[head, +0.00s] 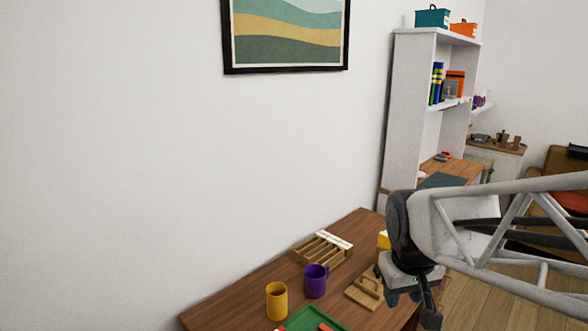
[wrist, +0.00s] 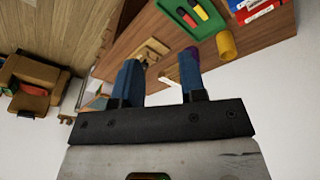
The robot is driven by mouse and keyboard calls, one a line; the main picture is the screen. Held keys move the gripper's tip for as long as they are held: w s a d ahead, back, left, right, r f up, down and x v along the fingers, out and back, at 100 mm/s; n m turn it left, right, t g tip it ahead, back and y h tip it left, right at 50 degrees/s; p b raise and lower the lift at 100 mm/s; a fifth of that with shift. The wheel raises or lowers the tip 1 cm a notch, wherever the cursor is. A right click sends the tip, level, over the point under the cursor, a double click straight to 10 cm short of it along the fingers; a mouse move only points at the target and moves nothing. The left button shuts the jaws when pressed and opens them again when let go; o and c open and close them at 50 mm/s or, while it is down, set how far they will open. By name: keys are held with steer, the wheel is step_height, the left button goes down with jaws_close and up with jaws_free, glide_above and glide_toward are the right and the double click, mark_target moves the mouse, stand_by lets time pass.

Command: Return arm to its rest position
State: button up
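My gripper (head: 404,298) hangs at the right of the head view, near the right part of the wooden table. In the wrist view its two blue fingers (wrist: 160,72) stand well apart, with nothing held between them. My pale arm comes in from the right edge of the head view and hides part of what is behind it. The task names no other object.
The table (head: 232,305) bears a yellow mug (head: 277,301), a purple mug (head: 315,281), a green tray (head: 300,322), a slotted wooden rack (head: 312,249) and a wooden board (head: 360,293). A white shelf (head: 408,105) stands behind. A brown armchair (wrist: 32,88) is farther off.

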steer(key=s+a+m, duration=0.1)
steer(key=s, duration=1)
steer(key=shift+f+m, duration=0.25)
steer(key=shift+m, duration=0.15)
